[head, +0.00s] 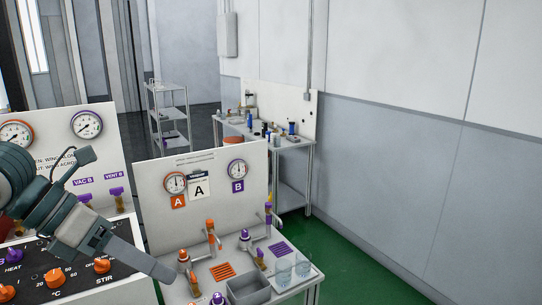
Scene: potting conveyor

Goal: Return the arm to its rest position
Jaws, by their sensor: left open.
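My left arm comes in from the left edge with dark teal links. Its grey left gripper (140,262) points down and to the right, in front of the control panel and the near bench. It is open, and I see nothing held in it. One long finger shows clearly; the other is hard to make out. The gripper partly hides the control panel (60,268) with its orange and purple knobs. I cannot tell whether it touches anything. My right gripper is not in view.
Right of the gripper is a bench with an upright gauge board (218,205), valves, a grey bin (248,290) and glass beakers (283,271). Another gauge board (85,150) stands at left. A workbench (290,141) and shelf cart (168,115) are farther back. Green floor (340,260) is clear at right.

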